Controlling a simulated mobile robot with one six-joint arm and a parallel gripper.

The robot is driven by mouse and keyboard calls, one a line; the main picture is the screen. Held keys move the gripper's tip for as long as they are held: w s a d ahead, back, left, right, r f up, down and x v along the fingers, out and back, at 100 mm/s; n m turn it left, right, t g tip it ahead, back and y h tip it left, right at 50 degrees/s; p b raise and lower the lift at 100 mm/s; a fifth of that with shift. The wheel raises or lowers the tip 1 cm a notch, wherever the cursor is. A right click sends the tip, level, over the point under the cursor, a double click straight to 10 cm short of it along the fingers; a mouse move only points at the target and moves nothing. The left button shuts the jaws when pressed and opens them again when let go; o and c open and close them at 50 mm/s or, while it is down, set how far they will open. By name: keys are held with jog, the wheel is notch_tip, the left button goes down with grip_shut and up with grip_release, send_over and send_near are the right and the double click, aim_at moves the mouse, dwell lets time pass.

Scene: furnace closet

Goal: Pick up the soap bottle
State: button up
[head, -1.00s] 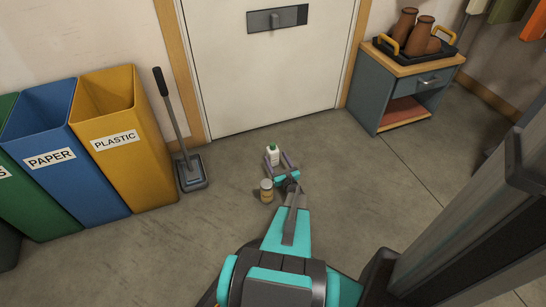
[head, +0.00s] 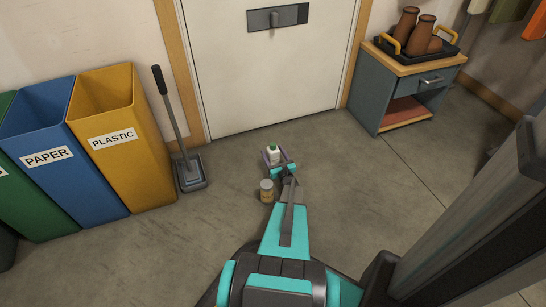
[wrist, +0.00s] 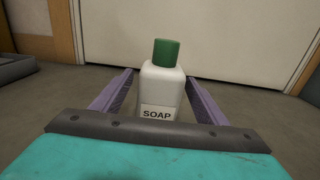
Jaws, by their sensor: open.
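The soap bottle (head: 273,152) is white with a green cap and stands upright on the floor in front of the door. In the wrist view the soap bottle (wrist: 163,90) shows its SOAP label, with its lower part hidden behind my gripper's body. My gripper (head: 278,158) is open, low over the floor, with one purple finger on each side of the bottle. In the wrist view my gripper (wrist: 160,90) shows a small gap between each finger and the bottle.
A dustpan (head: 190,172) with a long handle leans by the yellow plastic bin (head: 118,140). A blue-grey cabinet (head: 400,95) stands at the right. The floor right of my gripper is clear.

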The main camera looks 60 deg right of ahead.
aim_at(274, 149)
jog(key=shift+c, duration=0.2)
jog(key=c, duration=1.1)
jog(key=shift+r+p, duration=0.5)
jog(key=shift+r, duration=0.45)
notch_tip(274, 149, up, 2)
jog(key=shift+s+r+p, duration=0.1)
jog(key=shift+r+p, duration=0.1)
jog(key=shift+p, duration=0.4)
jog(key=s+a+p, duration=0.3)
jog(key=s, duration=1.2)
jog(key=shift+s+r+p, duration=0.3)
jog(key=shift+r, duration=0.05)
